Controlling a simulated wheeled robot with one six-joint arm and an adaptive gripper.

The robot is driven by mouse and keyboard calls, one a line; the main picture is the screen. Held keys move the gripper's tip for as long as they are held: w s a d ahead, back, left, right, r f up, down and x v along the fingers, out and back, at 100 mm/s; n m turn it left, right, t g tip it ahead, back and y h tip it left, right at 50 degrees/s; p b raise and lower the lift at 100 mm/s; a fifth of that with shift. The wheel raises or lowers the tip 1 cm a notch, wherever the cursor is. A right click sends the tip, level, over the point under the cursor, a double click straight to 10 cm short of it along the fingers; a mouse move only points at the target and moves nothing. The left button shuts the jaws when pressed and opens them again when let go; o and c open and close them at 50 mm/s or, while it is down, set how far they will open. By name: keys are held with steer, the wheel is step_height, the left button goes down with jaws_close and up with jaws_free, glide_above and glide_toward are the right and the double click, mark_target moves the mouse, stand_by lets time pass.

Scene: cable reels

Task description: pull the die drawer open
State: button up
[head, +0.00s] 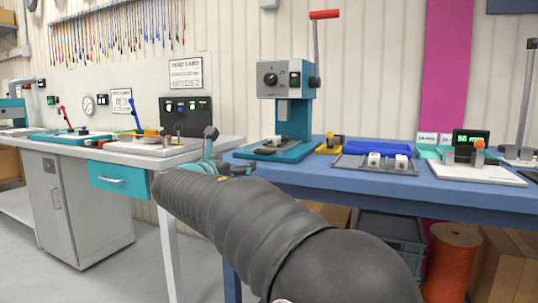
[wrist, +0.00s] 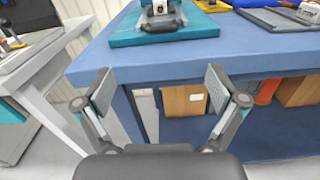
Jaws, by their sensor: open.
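The die drawer looks to be the teal drawer (head: 119,180) with a pale bar handle (head: 110,180), under the top of the light grey bench at left. It appears shut, its front close under the bench edge. In the wrist view a teal piece at the left edge (wrist: 8,114) may be part of the same drawer. My gripper (wrist: 162,90) is open and empty, its two fingers wide apart in front of the blue table's corner. In the head view my arm hides most of the gripper, which is to the right of the drawer and apart from it.
A blue table (head: 300,178) stands right of the bench, carrying a teal press (head: 287,95) with a red-handled lever. A grey cabinet (head: 75,205) is under the bench. Cardboard boxes (wrist: 183,101) and an orange reel (head: 452,262) are below the blue table. Floor before the drawer is clear.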

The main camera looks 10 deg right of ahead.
mark_target(260, 152)
steer(key=shift+n, duration=0.4)
steer(key=p+x, duration=0.1)
steer(key=x, duration=1.2)
steer(key=shift+w+d, duration=0.3)
steer(key=c, duration=1.7)
steer(key=shift+o, duration=0.2)
steer(key=b+v, duration=0.1)
steer(key=v, duration=1.1)
steer(key=shift+s+a+b, duration=0.3)
